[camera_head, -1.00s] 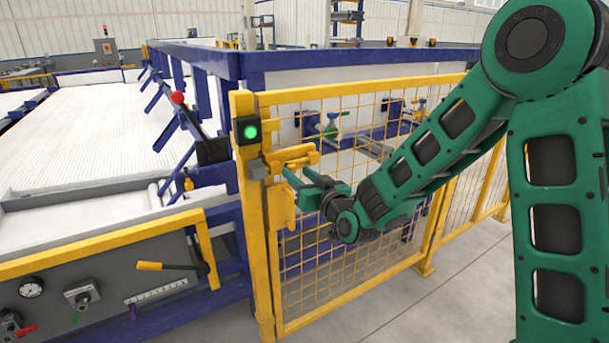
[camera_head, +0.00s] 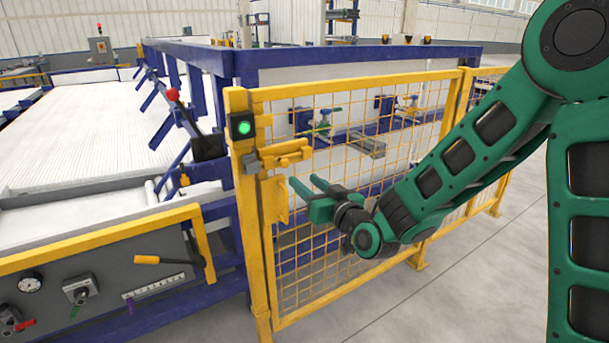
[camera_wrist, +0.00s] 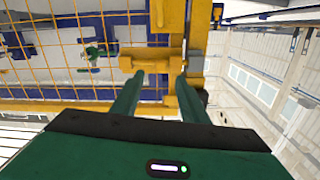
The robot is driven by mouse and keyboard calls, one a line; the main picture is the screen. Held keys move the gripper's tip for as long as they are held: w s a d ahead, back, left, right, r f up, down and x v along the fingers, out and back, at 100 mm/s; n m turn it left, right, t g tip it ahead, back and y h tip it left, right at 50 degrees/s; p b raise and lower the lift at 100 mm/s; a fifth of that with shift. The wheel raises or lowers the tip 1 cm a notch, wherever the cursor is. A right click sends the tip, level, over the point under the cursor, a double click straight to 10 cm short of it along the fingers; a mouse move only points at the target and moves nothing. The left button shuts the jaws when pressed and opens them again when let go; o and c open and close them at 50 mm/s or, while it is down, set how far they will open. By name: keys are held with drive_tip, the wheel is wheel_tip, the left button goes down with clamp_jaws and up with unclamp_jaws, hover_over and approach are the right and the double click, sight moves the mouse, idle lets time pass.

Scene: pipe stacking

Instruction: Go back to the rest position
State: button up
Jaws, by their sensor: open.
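My green gripper (camera_head: 303,187) is in front of the yellow mesh gate, a little to the right of the yellow latch (camera_head: 287,154). Its two fingers are apart with nothing between them. In the wrist view my gripper (camera_wrist: 160,78) points at the latch (camera_wrist: 150,60), whose bar lies across the view just beyond the fingertips. In the head view there is a clear gap between the fingers and the latch. The gate (camera_head: 350,200) appears closed against its yellow post (camera_head: 252,220).
A green light (camera_head: 244,127) glows on the post above the latch. A control panel with a yellow-handled lever (camera_head: 160,260) stands to the left. A red-knobbed lever (camera_head: 173,96) rises behind it. Open grey floor (camera_head: 450,290) lies in front of the gate.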

drive_tip(key=s+d+f+g+h, duration=0.1)
drive_tip(key=d+f+g+h, duration=0.1)
drive_tip(key=d, duration=0.5)
drive_tip(key=s+d+f+g+h, duration=0.1)
drive_tip(key=d+f+g+h, duration=0.15)
drive_tip(key=d, duration=0.55)
drive_tip(key=s+d+f+m+g+h, duration=0.1)
drive_tip(key=s+d+m+g+h, duration=0.1)
drive_tip(key=s+d, duration=0.45)
drive_tip(key=s+d+f+m+g+h, duration=0.1)
drive_tip(key=s+d+m+g+h, duration=0.2)
drive_tip(key=d, duration=0.7)
drive_tip(key=s+d+m+g, duration=0.2)
drive_tip(key=s+d+g, duration=0.1)
drive_tip(key=s, duration=1.1)
drive_tip(key=s+d+r+m+g, duration=0.1)
drive_tip(key=s+d+m+g, duration=0.2)
drive_tip(key=s, duration=1.1)
drive_tip(key=shift+d+r+m+y, duration=0.15)
drive_tip(key=shift+d+m+y, duration=0.25)
drive_tip(key=shift+d, duration=0.8)
drive_tip(key=shift+s, duration=0.1)
drive_tip(key=shift+c, duration=1.1)
